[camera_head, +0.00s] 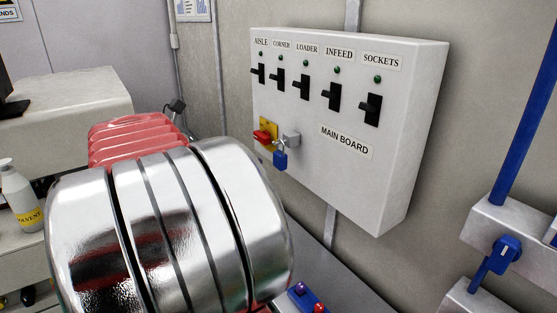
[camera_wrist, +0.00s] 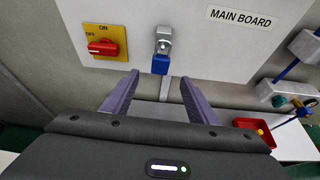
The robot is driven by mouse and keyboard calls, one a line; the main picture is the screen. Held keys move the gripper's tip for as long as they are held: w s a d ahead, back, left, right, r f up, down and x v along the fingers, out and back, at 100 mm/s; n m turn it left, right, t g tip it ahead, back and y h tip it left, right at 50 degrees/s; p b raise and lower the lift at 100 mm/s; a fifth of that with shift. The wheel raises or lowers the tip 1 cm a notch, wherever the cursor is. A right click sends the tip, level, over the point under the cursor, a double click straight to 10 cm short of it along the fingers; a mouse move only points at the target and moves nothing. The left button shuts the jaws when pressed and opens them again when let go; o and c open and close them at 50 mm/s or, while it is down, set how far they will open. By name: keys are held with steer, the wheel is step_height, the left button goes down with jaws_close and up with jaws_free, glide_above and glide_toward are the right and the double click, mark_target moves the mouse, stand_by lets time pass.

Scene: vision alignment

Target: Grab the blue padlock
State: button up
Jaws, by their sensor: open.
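The blue padlock (camera_head: 280,160) hangs from a grey metal hasp (camera_head: 291,139) low on the front of the white main board. In the wrist view the padlock (camera_wrist: 160,64) hangs below the hasp (camera_wrist: 164,40), near the middle top. My gripper (camera_wrist: 156,80) shows there with its two purple-grey fingers apart and nothing between them. The padlock appears just beyond the fingertips, roughly centred between them; the exact gap is hard to tell. In the head view my silver and red arm fills the lower left, and the gripper is hidden.
A red rotary switch (camera_wrist: 102,47) on a yellow plate sits left of the padlock. The main board (camera_head: 405,150) carries several black switches. A red bin (camera_wrist: 254,134) stands low at right. Blue pipes and a blue valve (camera_head: 503,254) are at the head view's right.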

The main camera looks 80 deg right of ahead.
mark_target(276, 160)
steer(key=x, duration=0.6)
steer(key=shift+s+d+f, duration=0.15)
steer(key=shift+s+f, duration=0.05)
steer(key=shift+x, duration=2.6)
steer(key=c, duration=1.2)
